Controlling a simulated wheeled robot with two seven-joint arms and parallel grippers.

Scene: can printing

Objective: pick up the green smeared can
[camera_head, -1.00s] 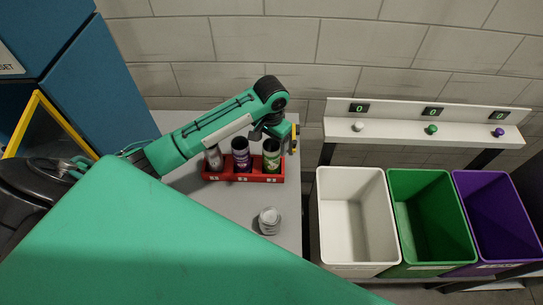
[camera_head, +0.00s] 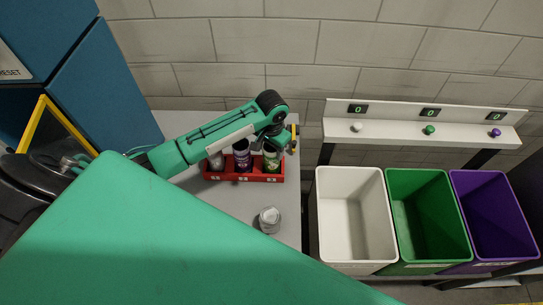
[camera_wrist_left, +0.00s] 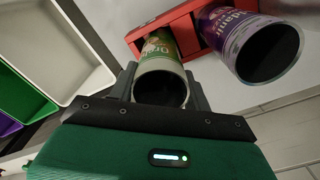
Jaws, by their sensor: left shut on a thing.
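The green smeared can (camera_head: 271,163) stands in the rightmost place of the red holder (camera_head: 263,178) on the grey table. Its open dark top and green-white label show in the left wrist view (camera_wrist_left: 160,62). My left gripper (camera_head: 277,146) is shut on this can, with a finger on each side of it in the left wrist view (camera_wrist_left: 163,85). The can's lower end is at the red holder; I cannot tell whether it is lifted. My right gripper is not in view.
A purple can (camera_head: 242,158) and a whitish can (camera_head: 216,161) stand in the same holder. A grey can (camera_head: 270,219) stands near the table's front right. White (camera_head: 351,240), green (camera_head: 430,225) and purple (camera_head: 500,222) bins stand to the right.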

